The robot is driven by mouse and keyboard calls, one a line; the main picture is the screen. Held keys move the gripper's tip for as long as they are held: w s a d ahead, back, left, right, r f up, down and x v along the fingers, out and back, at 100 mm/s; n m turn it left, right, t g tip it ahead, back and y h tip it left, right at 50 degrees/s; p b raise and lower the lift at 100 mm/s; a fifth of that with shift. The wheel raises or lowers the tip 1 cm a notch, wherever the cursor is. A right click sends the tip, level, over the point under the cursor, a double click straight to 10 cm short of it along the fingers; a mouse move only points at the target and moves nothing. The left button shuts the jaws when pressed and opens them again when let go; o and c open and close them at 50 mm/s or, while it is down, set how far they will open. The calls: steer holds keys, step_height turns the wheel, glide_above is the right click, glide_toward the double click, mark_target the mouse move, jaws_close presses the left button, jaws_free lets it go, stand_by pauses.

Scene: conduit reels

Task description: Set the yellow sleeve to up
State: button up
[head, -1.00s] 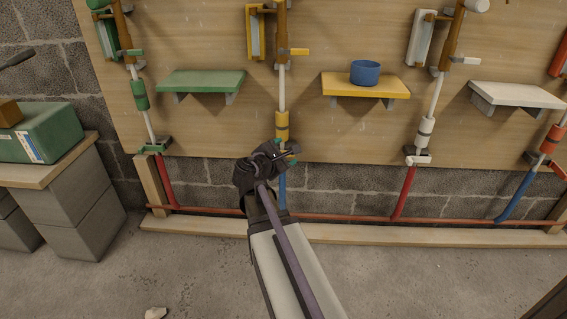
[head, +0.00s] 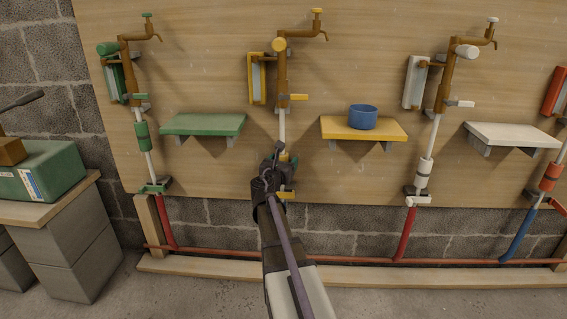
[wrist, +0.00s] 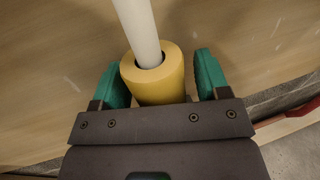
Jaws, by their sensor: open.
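The yellow sleeve (wrist: 155,84) sits around a white pipe (wrist: 138,22) in the wrist view. The pipe rises out of its top opening. My gripper (wrist: 160,72) is open, with one green finger on each side of the sleeve. A gap shows on the right, while the left finger is very close to the sleeve, and I cannot tell if it touches. In the head view my gripper (head: 279,167) is low on the yellow line's white pipe (head: 282,126). It hides most of the sleeve there.
A yellow handle (head: 294,97) is above and another (head: 285,195) is just below my gripper. A yellow shelf (head: 345,132) with a blue cup (head: 363,117) is to the right, a green shelf (head: 203,124) to the left. Green (head: 142,136) and white (head: 423,174) sleeves flank this line.

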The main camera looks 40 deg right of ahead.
mark_target(281, 134)
steer(key=shift+d, duration=0.1)
steer(key=shift+c, duration=0.2)
jaws_close()
step_height(281, 134, up, 11)
steer(key=p, duration=1.1)
steer(key=shift+f, duration=0.3)
steer(key=shift+o, duration=0.2)
jaws_free()
steer(key=v, duration=1)
steer(key=shift+s+a, duration=0.15)
steer(key=shift+a, duration=0.2)
